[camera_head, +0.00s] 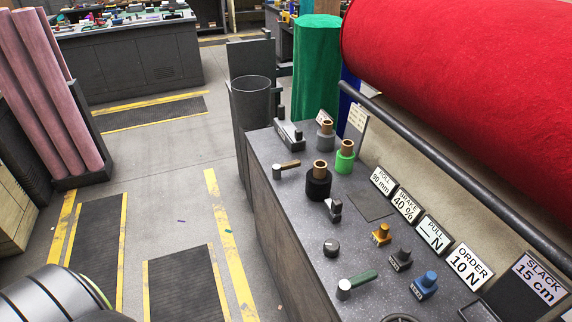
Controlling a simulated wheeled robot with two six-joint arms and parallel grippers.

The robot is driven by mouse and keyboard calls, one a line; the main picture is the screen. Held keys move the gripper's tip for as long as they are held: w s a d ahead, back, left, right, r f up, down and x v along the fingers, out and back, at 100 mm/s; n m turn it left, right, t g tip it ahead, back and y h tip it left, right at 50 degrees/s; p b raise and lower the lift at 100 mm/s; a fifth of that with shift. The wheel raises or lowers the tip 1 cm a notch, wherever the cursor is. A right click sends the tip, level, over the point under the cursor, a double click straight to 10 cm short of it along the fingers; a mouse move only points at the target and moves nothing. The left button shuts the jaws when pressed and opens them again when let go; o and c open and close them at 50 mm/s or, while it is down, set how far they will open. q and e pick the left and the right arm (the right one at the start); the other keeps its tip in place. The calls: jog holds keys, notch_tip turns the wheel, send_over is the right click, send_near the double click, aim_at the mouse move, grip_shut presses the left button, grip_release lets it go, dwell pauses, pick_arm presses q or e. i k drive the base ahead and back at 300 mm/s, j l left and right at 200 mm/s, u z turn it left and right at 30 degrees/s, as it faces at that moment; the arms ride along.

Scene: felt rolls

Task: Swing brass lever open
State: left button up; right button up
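The brass lever (290,164) sits on the grey console top (262,146), near its left edge. Its brass handle points right from a grey round pivot (277,172). A second lever with a green handle (362,279) sits nearer, at the front of the console. Neither of my grippers shows in the head view. Only a rounded dark part of my own body shows at the lower left, well away from the brass lever.
Black, grey and green posts with brown tops (320,172) stand right of the brass lever. A knob (330,247), coloured plugs (425,284) and label plates (406,205) fill the console. A large red roll (470,80) hangs behind a dark bar.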

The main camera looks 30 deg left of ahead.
aim_at(276, 169)
jog(key=i+j, duration=0.15)
jog(key=j, duration=0.15)
jog(key=i+j, duration=0.1)
jog(key=j, duration=0.2)
jog(key=i+j, duration=0.15)
jog(key=j, duration=0.2)
jog(key=i+j, duration=0.1)
jog(key=j, duration=0.2)
